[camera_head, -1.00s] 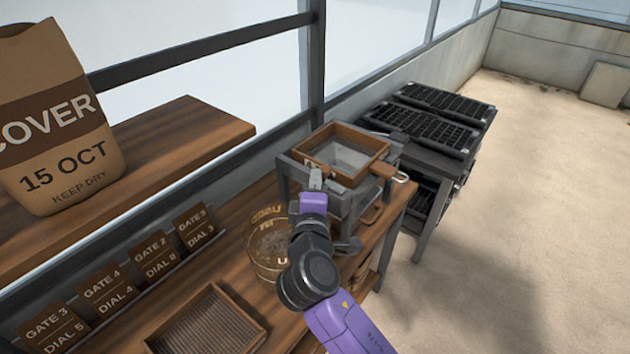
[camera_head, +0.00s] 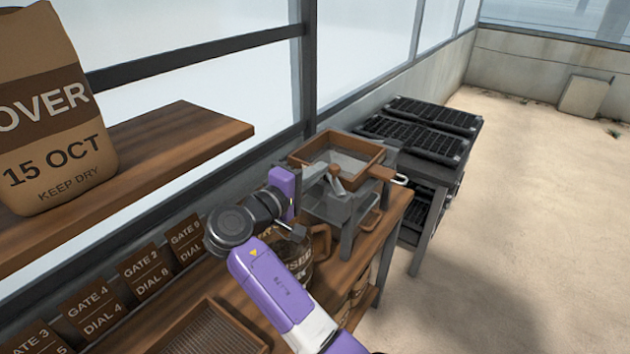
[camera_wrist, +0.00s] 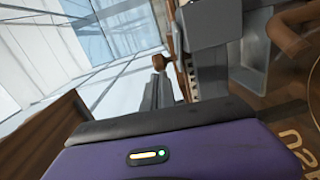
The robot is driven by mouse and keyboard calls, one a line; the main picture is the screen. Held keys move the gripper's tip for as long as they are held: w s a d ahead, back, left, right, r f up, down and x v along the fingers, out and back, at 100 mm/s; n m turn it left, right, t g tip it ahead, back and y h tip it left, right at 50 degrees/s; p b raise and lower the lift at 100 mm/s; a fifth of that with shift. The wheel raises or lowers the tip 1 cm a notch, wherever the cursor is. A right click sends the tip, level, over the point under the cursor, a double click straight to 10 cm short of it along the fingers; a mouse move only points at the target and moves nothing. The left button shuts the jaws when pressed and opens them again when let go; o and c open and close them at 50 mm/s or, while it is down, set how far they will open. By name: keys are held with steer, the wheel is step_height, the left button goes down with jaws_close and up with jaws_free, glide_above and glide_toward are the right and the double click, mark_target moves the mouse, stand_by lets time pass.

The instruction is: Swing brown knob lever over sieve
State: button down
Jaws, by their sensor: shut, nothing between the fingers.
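The sieve (camera_head: 382,172), a brown wooden frame around grey mesh, sits on top of the grey seeder stand (camera_head: 347,240) on the bench. A small brown knob (camera_head: 335,170) on a short grey lever (camera_head: 338,186) shows at the sieve's near side. My gripper (camera_head: 313,173) is shut and empty, just left of the knob and close to it. I cannot tell whether they touch. In the wrist view a small brown knob (camera_wrist: 157,62) shows beyond my purple gripper body, which fills the bottom of the picture.
A glass jug (camera_head: 300,262) with a brown handle stands below my wrist, partly hidden. A ribbed wooden tray (camera_head: 215,330) lies at the front. Label cards (camera_head: 143,270) line the back. Black seed trays (camera_head: 435,113) lie on a stand to the right. Open floor lies beyond.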

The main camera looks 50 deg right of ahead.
steer(key=shift+d+m+g, duration=0.7)
steer(key=shift+d+g, duration=0.4)
steer(key=shift+d, duration=0.5)
steer(key=shift+w, duration=0.1)
stand_by(0.5)
